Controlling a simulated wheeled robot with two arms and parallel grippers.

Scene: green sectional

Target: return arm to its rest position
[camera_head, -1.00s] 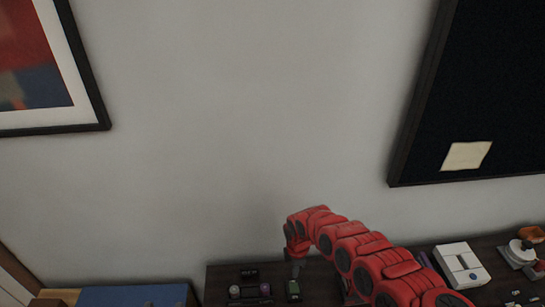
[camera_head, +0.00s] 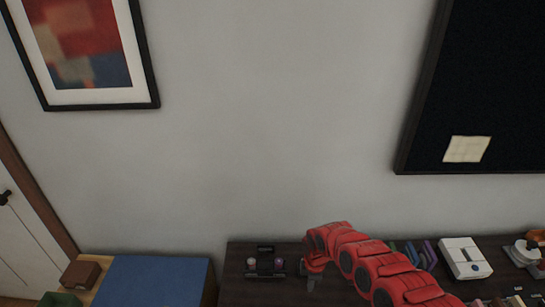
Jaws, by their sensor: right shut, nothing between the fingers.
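My right arm, red with dark joints, comes in from the lower right in the head view, over the dark table (camera_head: 240,292). Its gripper (camera_head: 311,285) is at the arm's left end, pointing down, small and partly dark against the table. It is shut with nothing in it. I cannot tell its height above the table. My left arm and gripper are not in view.
A black holder (camera_head: 265,252) with small bottles stands left of the gripper. Coloured markers (camera_head: 420,255) and a white device (camera_head: 464,258) lie to the right. A blue surface (camera_head: 150,283) and brown box (camera_head: 81,274) are lower left. The wall (camera_head: 270,120) is behind.

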